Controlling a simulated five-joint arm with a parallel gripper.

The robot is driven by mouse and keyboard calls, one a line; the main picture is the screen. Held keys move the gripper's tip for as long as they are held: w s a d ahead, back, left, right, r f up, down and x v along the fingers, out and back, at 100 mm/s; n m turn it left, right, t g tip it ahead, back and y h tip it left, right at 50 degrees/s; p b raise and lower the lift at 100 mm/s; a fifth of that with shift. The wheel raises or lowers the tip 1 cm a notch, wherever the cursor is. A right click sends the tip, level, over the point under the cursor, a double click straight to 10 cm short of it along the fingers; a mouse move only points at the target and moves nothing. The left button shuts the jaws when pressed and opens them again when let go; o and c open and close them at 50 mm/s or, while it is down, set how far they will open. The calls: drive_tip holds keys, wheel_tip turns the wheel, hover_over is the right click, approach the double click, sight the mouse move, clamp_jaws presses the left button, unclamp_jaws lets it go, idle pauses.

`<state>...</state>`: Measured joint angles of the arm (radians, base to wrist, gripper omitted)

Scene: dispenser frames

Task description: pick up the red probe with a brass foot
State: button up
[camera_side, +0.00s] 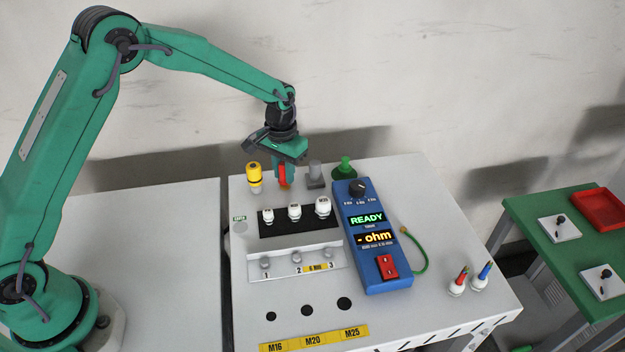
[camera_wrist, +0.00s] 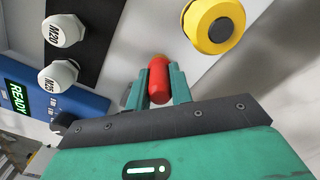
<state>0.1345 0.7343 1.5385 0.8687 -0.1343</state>
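The red probe (camera_side: 282,176) stands at the back of the white table, beneath my gripper (camera_side: 284,172). In the wrist view the red probe (camera_wrist: 159,82) lies between the two green fingers of my gripper (camera_wrist: 162,84), which press close on both its sides. My gripper looks shut on it. A small brass-coloured patch shows at the probe's far end in the wrist view; the rest of the foot is hidden. I cannot tell whether the probe touches the table.
A yellow capped piece (camera_side: 254,178) stands just left of the probe; a grey post (camera_side: 315,172) and a green piece (camera_side: 344,168) stand right. In front are a black rack (camera_side: 275,230) with white caps and a blue meter (camera_side: 375,270) reading READY. Red- and blue-tipped pieces stand far right.

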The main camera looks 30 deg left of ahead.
clamp_jaws()
drive_tip(key=shift+r, duration=0.1)
drive_tip(key=shift+r, duration=0.55)
drive_tip(key=r, duration=0.3)
drive_tip(key=shift+s+d+r, duration=0.1)
drive_tip(key=shift+s+d, duration=0.05)
drive_tip(key=shift+d, duration=0.1)
drive_tip(key=s+d+r, duration=0.6)
drive_tip(key=s+d, duration=0.1)
drive_tip(key=d, duration=0.1)
drive_tip(key=shift+d+r, duration=0.25)
drive_tip(key=shift+d, duration=0.05)
drive_tip(key=s+a+f, duration=0.5)
drive_tip(key=s+a, duration=0.3)
drive_tip(key=a, duration=0.1)
drive_tip(key=shift+s+a, duration=0.25)
drive_tip(key=shift+s, duration=0.05)
